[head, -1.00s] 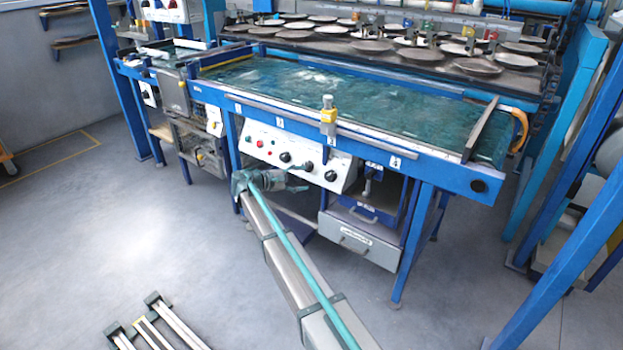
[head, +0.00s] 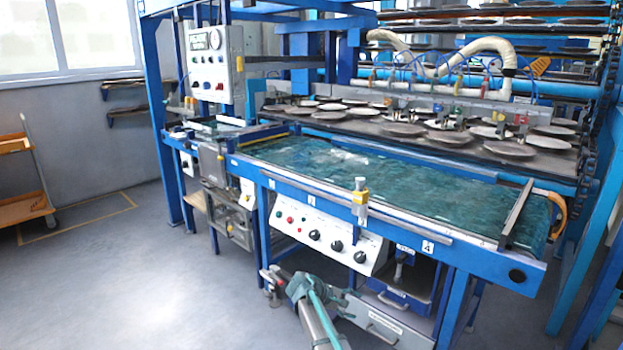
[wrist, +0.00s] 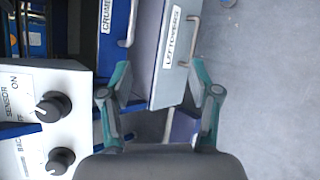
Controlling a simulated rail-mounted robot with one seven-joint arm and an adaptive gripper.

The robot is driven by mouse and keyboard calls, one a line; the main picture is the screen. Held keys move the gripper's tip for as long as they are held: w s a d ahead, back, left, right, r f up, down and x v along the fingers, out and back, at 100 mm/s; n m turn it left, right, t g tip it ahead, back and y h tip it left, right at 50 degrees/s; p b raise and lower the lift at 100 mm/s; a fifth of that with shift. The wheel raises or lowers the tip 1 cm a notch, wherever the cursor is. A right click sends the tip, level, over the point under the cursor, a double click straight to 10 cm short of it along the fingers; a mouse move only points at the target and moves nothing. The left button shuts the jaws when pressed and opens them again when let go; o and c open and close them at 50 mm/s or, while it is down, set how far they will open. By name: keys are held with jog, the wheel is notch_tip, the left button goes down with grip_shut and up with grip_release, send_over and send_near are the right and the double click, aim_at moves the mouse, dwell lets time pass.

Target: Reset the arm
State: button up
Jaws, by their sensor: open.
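My gripper (wrist: 160,85) is open and empty in the wrist view, with its two teal-and-grey fingers spread apart. Behind the gap between them are the grey drawer (wrist: 172,60) marked LEFTOVERS and a blue part beside it; I cannot tell any contact. In the head view my gripper is small and low in the picture, in front of the plate dryer (head: 400,240), below its white control panel (head: 325,237). My arm runs down out of the bottom edge.
The control panel's black knobs (wrist: 54,104) are close on the left in the wrist view. Round plates (head: 510,149) lie on the rack behind the green belt (head: 370,175). An orange cart (head: 27,180) stands far left. The floor (head: 110,280) at left is clear.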

jog(key=s+d+f+m+g+y, duration=0.1)
jog(key=s+d+f+m+y, duration=0.2)
jog(key=s, duration=0.5)
jog(key=s+d+f+m+g+y, duration=0.1)
jog(key=s+d+f+y, duration=0.1)
jog(key=s+f, duration=0.5)
jog(key=s+a+f+m+g+y, duration=0.15)
jog(key=s+f+g, duration=0.3)
jog(key=s, duration=1.25)
jog(key=s+f+m+g+y, duration=0.25)
jog(key=s+f, duration=0.35)
jog(key=s, duration=1.2)
jog(key=s+a+f+m+g+y, duration=0.15)
jog(key=s+f+g, duration=0.35)
jog(key=s, duration=1.2)
jog(key=w+r+t+p, duration=0.2)
jog(key=r+p, duration=0.6)
jog(key=p, duration=0.2)
jog(key=w+r+t+p, duration=0.2)
jog(key=w+r+p, duration=0.1)
jog(key=r+p, duration=0.5)
jog(key=shift+w+d+p, duration=0.3)
jog(key=shift+d+p, duration=0.1)
jog(key=shift+p, duration=1.25)
jog(key=shift+r, duration=0.1)
